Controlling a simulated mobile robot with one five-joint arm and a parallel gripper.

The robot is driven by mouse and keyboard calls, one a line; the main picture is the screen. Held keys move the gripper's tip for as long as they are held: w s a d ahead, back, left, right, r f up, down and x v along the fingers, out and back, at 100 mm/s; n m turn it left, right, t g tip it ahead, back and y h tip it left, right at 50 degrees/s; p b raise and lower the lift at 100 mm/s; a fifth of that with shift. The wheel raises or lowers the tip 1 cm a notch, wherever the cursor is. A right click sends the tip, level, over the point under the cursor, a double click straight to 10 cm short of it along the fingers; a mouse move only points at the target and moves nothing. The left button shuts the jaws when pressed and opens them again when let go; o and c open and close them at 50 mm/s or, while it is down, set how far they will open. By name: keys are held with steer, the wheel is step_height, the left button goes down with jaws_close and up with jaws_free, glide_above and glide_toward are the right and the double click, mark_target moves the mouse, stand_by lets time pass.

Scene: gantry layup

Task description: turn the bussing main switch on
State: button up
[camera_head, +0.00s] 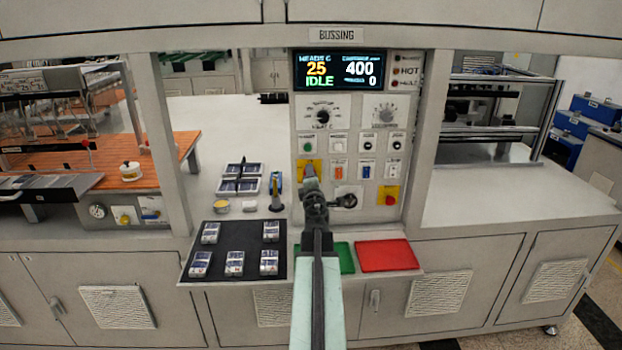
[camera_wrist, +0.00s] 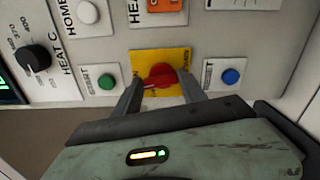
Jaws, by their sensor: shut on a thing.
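The bussing main switch is a red rotary knob (camera_wrist: 161,75) on a yellow plate (camera_wrist: 143,59), in the middle of the wrist view. In the head view its yellow plate (camera_head: 306,166) is at the lower left of the bussing panel, with the knob hidden behind my gripper (camera_head: 311,186). In the wrist view my gripper (camera_wrist: 159,84) has one finger on each side of the red knob and is shut on it. The fingers partly cover the lower plate. I cannot tell the knob's exact setting.
A green button (camera_wrist: 108,82) and a blue button (camera_wrist: 231,76) flank the switch closely. The panel display (camera_head: 341,70) reads IDLE. Below are a black mat (camera_head: 237,245) with several cells, a green tray (camera_head: 346,257) and a red tray (camera_head: 387,255). A black-handled lock (camera_head: 346,200) is right of my gripper.

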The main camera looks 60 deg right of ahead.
steer(key=shift+s+f+m, duration=0.1)
steer(key=shift+m, duration=0.9)
steer(key=o, duration=1.4)
steer(key=shift+c, duration=0.2)
steer(key=shift+a, duration=0.1)
